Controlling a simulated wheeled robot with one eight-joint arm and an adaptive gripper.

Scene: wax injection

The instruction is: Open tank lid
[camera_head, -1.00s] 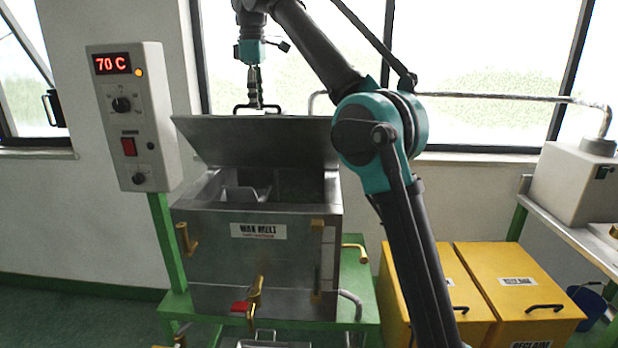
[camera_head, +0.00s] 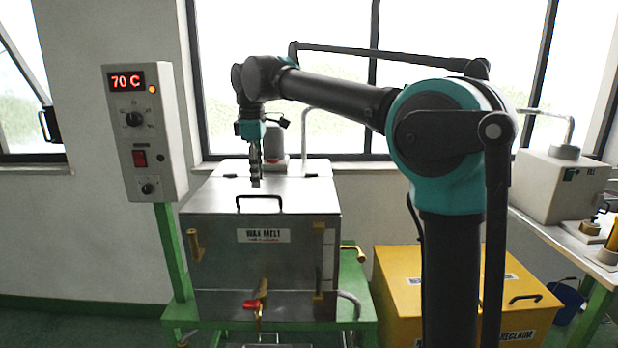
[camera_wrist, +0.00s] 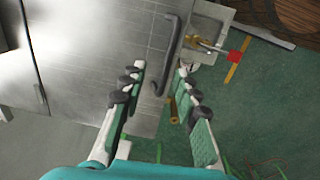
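The wax melt tank (camera_head: 215,265) is a steel box on a green stand. Its steel lid (camera_head: 310,195) lies flat and closed on top. A dark bar handle (camera_head: 259,198) sits at the lid's front edge. My gripper (camera_head: 256,184) points down above the lid, just behind the handle in the head view. In the wrist view my gripper (camera_wrist: 161,70) has its two fingers spread with nothing between the tips. The handle (camera_wrist: 168,55) shows beyond and between the fingers, apparently apart from them. The exact height above the lid cannot be told.
A control box (camera_head: 145,132) reading 70 C stands left of the tank. A red-handled tap (camera_head: 253,308) is on the tank's front. A yellow bin (camera_head: 400,282) and a bench with a grey machine (camera_head: 560,188) are at right. A window is behind.

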